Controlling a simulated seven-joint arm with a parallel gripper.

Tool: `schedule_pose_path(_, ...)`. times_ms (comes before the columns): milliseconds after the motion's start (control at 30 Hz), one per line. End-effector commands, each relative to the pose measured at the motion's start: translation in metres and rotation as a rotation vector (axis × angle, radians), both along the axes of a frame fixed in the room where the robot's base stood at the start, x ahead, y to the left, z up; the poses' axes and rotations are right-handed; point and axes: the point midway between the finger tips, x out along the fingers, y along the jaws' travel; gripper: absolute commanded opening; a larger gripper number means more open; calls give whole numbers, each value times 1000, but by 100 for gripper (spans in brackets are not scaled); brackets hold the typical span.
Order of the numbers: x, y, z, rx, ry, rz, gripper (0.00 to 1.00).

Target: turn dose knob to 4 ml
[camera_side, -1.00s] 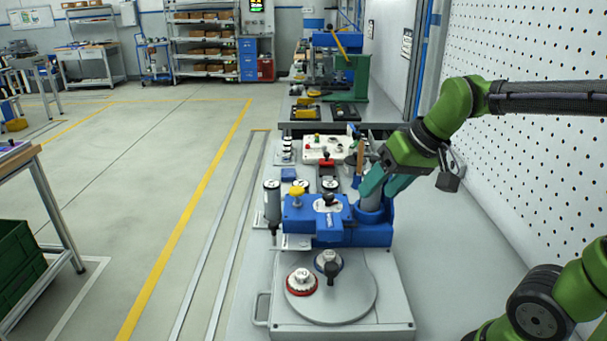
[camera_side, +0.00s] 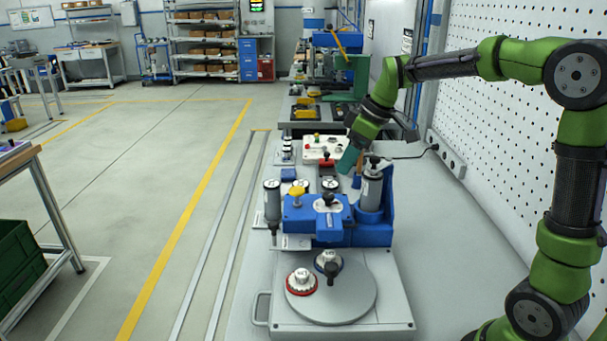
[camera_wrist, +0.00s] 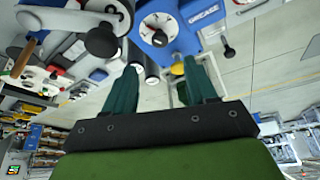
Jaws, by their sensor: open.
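The dose knob seems to be the small black knob on the round white dial (camera_side: 328,203) on top of the blue grease dispenser (camera_side: 300,217). In the wrist view the dial (camera_wrist: 150,25) shows dark marks round its edge and a black knob (camera_wrist: 159,40) at its centre. I cannot read the numbers or the setting. The blue housing (camera_wrist: 198,14) there carries the word GREASE. My gripper (camera_side: 347,168) is behind and above the dispenser, tilted down to the left. Its teal fingers (camera_wrist: 162,65) are apart and empty, with the dial beyond their tips.
A metal cylinder (camera_side: 372,190) stands right of the dial. A yellow knob (camera_side: 296,191) and a dark-tipped cylinder (camera_side: 271,202) are on the left. A round plate (camera_side: 358,300) with a red-ringed knob (camera_side: 301,281) lies in front. A control box (camera_side: 325,146) stands behind.

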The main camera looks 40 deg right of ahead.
Motion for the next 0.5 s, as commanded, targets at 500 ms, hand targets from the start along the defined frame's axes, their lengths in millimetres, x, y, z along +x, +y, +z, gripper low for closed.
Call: schedule_pose_path(500, 33, 14, -86, 1, 1, -1, 57)
